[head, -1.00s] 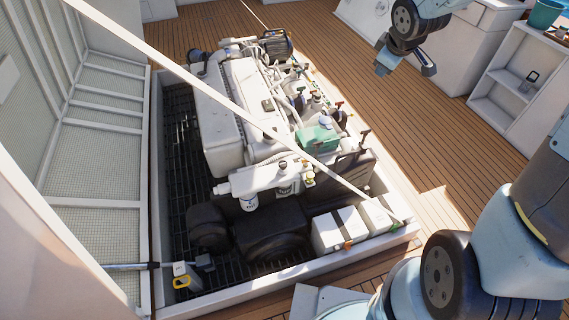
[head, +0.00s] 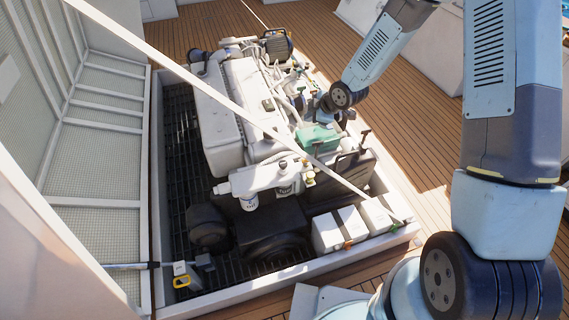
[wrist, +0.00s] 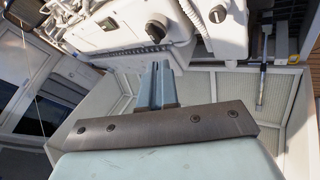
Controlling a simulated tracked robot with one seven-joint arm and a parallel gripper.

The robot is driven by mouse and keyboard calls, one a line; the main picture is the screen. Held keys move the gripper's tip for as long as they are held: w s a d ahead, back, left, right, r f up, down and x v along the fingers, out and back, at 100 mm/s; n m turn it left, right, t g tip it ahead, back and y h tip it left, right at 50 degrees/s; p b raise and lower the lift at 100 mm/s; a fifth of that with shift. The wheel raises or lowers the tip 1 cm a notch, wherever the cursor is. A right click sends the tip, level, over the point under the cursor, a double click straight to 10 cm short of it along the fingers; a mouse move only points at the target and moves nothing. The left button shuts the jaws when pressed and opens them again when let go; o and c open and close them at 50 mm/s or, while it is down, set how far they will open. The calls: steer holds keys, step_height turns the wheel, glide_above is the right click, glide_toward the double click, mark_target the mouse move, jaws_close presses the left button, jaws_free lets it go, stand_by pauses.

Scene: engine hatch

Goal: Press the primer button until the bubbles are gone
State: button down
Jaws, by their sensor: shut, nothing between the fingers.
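The white engine (head: 222,115) sits in the open hatch in the head view. I cannot make out the primer button or any bubbles in either view. My gripper reaches over the engine's right side in the head view, above and behind the green box (head: 318,138), partly hidden among the parts there. In the wrist view my gripper (wrist: 163,68) has its two fingers together and empty. They point toward the white engine casing (wrist: 205,35), which has round dark fittings; I cannot tell any contact.
A white strap or rail (head: 215,95) crosses diagonally in front of the engine. White boxes (head: 340,230) and dark housings (head: 268,228) fill the near end of the bay. The raised lid (head: 100,130) stands at left. Wooden deck (head: 420,150) at right is clear.

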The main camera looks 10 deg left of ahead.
steer(key=s+a+f+n+g+y, duration=0.1)
steer(key=s+a+f+n+y, duration=0.1)
steer(key=s+a+f, duration=0.2)
steer(key=a+f, duration=0.3)
steer(key=f, duration=0.2)
steer(key=shift+s+a+n+y, duration=0.3)
steer(key=shift+f, duration=0.1)
glide_toward(281, 162)
steer(key=shift+w+a+f, duration=0.3)
steer(key=shift+a+f, duration=0.15)
steer(key=shift+a, duration=0.4)
steer(key=shift+w+a+f, duration=0.3)
steer(key=shift+a+f, duration=0.1)
steer(key=shift+a, duration=0.4)
steer(key=shift+w+a+f, duration=0.3)
steer(key=shift+a+f, duration=0.15)
steer(key=shift+a, duration=0.4)
steer(key=shift+f, duration=0.1)
steer(key=shift+s+f, duration=0.15)
steer(key=shift+f, duration=0.1)
steer(key=shift+f, duration=0.9)
stand_by(1.2)
steer(key=shift+r, duration=1.35)
